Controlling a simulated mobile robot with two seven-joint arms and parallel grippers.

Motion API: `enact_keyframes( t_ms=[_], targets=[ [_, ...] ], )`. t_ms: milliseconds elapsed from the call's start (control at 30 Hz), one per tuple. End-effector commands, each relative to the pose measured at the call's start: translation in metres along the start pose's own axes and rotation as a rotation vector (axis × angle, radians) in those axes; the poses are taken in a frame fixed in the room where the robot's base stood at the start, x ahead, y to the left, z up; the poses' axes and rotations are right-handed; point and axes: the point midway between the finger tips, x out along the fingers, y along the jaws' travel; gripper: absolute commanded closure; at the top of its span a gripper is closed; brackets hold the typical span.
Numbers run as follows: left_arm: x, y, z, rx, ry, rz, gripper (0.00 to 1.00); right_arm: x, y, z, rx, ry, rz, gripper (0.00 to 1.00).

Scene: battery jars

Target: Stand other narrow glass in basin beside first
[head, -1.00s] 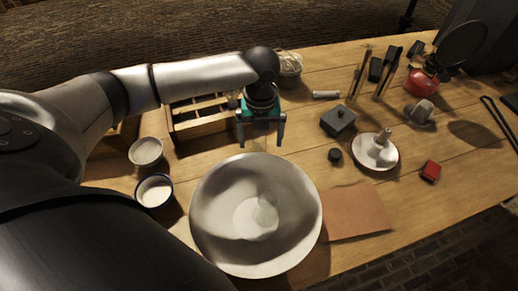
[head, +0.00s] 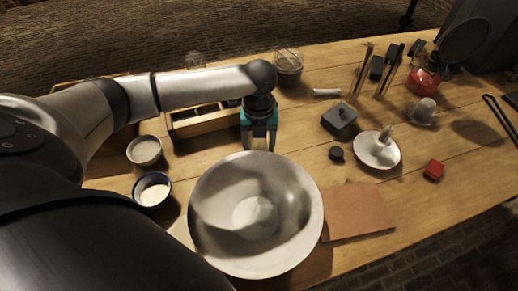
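The basin (head: 215,240) is a wide, pale metal bowl at the front middle of the table. A clear glass (head: 266,212) is faintly visible inside it, right of the bowl's centre. Another clear glass (head: 195,60) shows partly behind my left arm, its lower part hidden. My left gripper (head: 260,148) points down just behind the basin's far rim. Its fingers are apart, and I see nothing clearly held between them. My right gripper is not in view.
A wooden divided box (head: 205,125) lies under my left arm. Two small bowls (head: 145,150) (head: 153,190) stand left of the basin. A brown mat (head: 357,211) lies to its right. A glass jar (head: 288,67) stands behind; a white dish (head: 378,153) is at right.

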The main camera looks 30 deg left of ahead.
Motion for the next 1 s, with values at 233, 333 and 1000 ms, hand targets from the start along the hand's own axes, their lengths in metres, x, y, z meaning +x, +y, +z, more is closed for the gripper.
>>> enact_keyframes(
  t_ms=[233, 333, 1000],
  targets=[
    [0.0, 0.0, 0.0, 0.0, 0.0, 0.0, 0.88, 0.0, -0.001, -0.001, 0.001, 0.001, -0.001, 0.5],
    [0.0, 0.0, 0.0, 0.0, -0.001, 0.0, 0.99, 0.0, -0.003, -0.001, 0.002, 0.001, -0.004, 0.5],
    [-0.073, -0.001, 0.002, 0.0, -0.005, -0.005, 1.0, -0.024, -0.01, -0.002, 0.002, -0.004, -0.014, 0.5]
  ],
)
